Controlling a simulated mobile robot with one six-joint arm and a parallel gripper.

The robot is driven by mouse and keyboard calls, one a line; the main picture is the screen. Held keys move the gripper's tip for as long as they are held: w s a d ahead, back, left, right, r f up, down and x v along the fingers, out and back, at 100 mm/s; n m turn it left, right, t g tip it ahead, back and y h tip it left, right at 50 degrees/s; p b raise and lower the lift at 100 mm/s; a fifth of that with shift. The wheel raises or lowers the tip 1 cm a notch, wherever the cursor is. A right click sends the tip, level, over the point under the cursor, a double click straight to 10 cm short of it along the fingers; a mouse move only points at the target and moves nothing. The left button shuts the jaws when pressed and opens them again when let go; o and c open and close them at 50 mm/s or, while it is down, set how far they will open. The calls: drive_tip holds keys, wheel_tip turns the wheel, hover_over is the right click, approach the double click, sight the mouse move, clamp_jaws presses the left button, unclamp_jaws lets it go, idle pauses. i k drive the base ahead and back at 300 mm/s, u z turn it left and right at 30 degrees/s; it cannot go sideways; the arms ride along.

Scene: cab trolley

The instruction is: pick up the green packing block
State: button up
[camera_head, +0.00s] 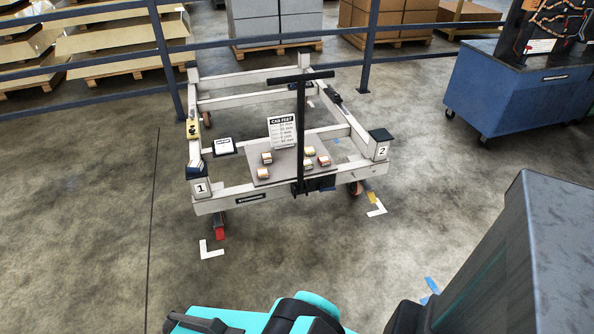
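I cannot make out clearly which block is green. My gripper is not in view; only teal and black parts of my own body show at the bottom edge.
The trolley (228,202) has a black upright T-handle (300,130) in front of the plate and corner posts marked 1 (201,188) and 2 (382,151). A sign (282,131) stands behind the blocks. A blue cabinet (505,90) stands right. Floor before the trolley is clear.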

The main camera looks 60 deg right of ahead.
sight(308, 165)
drive_tip(key=z, duration=0.1)
drive_tip(key=k, duration=1.3)
drive_tip(key=z, duration=0.25)
drive_tip(key=i, duration=0.65)
drive_tip(key=z, duration=0.05)
